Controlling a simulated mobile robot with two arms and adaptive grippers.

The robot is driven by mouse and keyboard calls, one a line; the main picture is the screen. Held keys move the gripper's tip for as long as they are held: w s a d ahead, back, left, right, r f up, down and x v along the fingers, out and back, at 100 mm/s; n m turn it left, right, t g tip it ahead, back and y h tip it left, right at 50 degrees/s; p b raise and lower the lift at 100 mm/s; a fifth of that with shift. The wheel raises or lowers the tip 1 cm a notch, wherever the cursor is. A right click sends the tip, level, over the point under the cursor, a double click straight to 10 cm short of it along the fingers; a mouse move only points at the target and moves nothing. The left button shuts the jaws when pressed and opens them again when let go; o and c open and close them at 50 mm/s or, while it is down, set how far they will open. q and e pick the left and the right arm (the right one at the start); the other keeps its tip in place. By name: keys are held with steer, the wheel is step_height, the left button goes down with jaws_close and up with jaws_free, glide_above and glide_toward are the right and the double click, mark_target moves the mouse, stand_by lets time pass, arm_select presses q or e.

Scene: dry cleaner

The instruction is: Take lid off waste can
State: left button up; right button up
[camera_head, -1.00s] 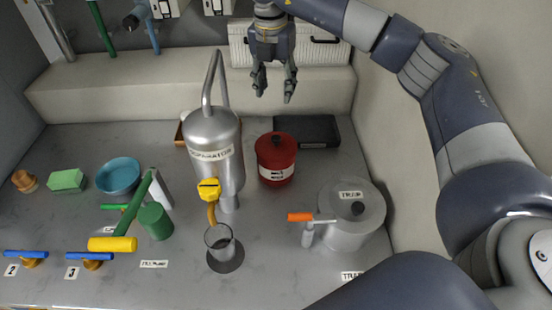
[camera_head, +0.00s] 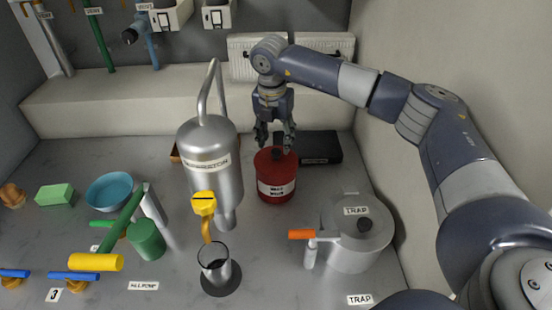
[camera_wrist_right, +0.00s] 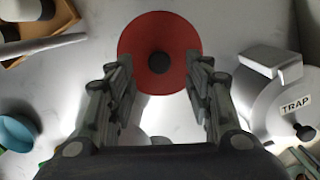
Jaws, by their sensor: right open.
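The waste can (camera_head: 276,187) is a red cylinder with a white label, standing on the grey counter behind the trap and right of the separator. Its red lid (camera_wrist_right: 178,32) is on top and has a black knob (camera_wrist_right: 159,62) at its middle. My right gripper (camera_head: 275,148) is open and points down just above the lid. In the right wrist view its two fingers (camera_wrist_right: 160,85) are spread on either side of the knob, with a gap to it. I cannot tell how far above the knob the fingertips are. My left gripper is not in view.
The metal separator (camera_head: 210,160) stands close on the left. A black box (camera_head: 320,147) lies behind right of the can. The trap (camera_head: 358,235) with an orange handle is at front right. A glass beaker (camera_head: 214,268) stands in front. A ledge (camera_head: 150,110) runs along the back.

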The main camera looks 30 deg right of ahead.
mark_target(276, 151)
steer(key=f, duration=0.2)
steer(key=f+p, duration=0.1)
steer(key=f, duration=0.1)
steer(key=shift+w+d+f, duration=0.1)
steer(key=shift+w+d, duration=0.05)
steer(key=shift+w, duration=0.1)
jaws_close()
